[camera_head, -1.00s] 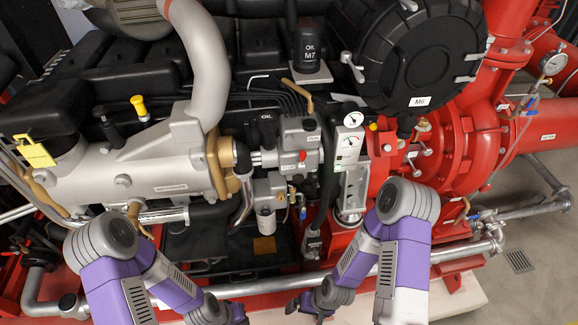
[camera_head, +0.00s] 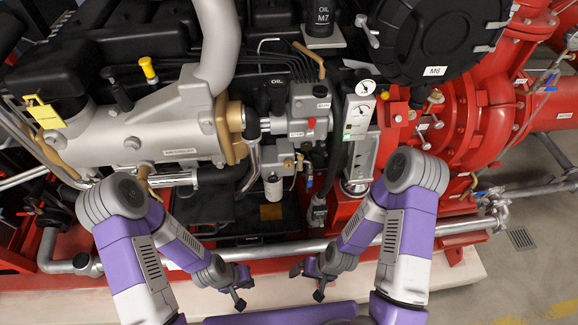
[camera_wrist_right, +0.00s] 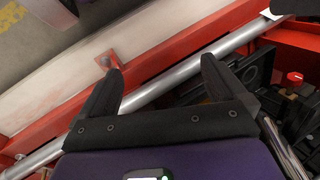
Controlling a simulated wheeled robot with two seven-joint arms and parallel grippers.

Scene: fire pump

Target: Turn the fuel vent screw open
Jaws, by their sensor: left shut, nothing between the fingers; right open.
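I cannot pick out the fuel vent screw for certain. A grey fuel unit (camera_head: 309,112) with a small red knob (camera_head: 311,122) is on the engine near the middle of the head view. A pale filter cup (camera_head: 273,187) hangs below it. My left gripper (camera_head: 243,290) is shut and empty, low and left of centre, in front of the engine. My right gripper (camera_head: 307,284) is open and empty, just right of it and well below the fuel unit. In the right wrist view its fingers (camera_wrist_right: 158,68) are spread above a silver pipe and touch nothing visible.
A long silver pipe (camera_head: 275,250) and red frame run along the engine's front. A black round housing (camera_head: 437,40) and red pump casing (camera_head: 463,115) fill the right. Open floor (camera_head: 535,275) shows at lower right.

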